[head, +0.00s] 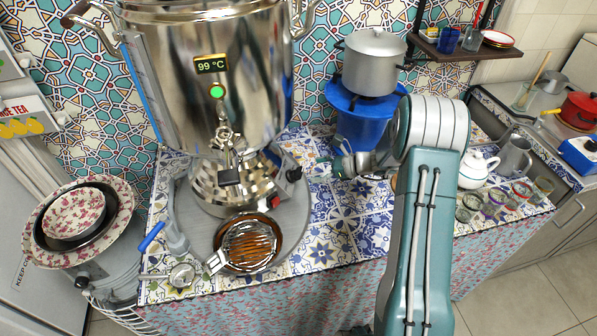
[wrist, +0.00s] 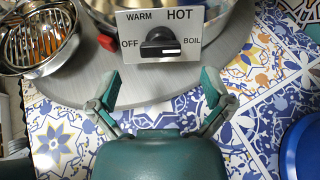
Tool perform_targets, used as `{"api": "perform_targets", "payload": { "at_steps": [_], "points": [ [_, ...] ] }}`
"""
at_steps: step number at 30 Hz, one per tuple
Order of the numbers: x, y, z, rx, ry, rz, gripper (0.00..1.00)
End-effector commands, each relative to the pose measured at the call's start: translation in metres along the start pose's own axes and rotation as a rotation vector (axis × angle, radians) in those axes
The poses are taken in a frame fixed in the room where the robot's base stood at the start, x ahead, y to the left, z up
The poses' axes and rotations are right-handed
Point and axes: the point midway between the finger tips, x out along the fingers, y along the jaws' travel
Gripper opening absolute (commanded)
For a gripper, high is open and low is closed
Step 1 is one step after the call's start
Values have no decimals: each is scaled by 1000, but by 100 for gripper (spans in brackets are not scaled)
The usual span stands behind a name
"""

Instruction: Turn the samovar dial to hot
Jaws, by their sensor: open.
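The samovar (head: 222,90) is a large shiny metal urn on a round grey base, with a display reading 99 °C and a green light. Its black dial (head: 293,174) faces right in the head view. In the wrist view, the dial (wrist: 160,46) sits on a white panel marked OFF, WARM, HOT and BOIL. The knob lies roughly level, its white mark on the right side, towards BOIL. My gripper (wrist: 162,77) is open and empty, its fingers spread either side below the dial, apart from it. It also shows in the head view (head: 342,160), partly hidden by my arm.
A red switch (head: 275,202) is beside the dial. A strainer over a brown bowl (head: 250,243) stands in front of the samovar. A blue stand (head: 362,118) with a grey pot (head: 372,60) is behind my gripper. A white teapot (head: 477,169) and glasses stand at right.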

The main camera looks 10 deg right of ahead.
Motion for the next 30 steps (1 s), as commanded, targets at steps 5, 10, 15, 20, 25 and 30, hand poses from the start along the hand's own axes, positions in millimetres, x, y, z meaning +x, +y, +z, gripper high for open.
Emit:
{"api": "perform_targets", "payload": {
  "at_steps": [5,10,15,20,25,30],
  "points": [
    [34,1,0,0,0,2,100],
    [54,0,0,0,0,2,100],
    [60,0,0,-1,0,0,100],
    [60,0,0,-1,0,-1,100],
    [60,0,0,-1,0,0,42],
    [60,0,0,-1,0,0,18]
  ]
}}
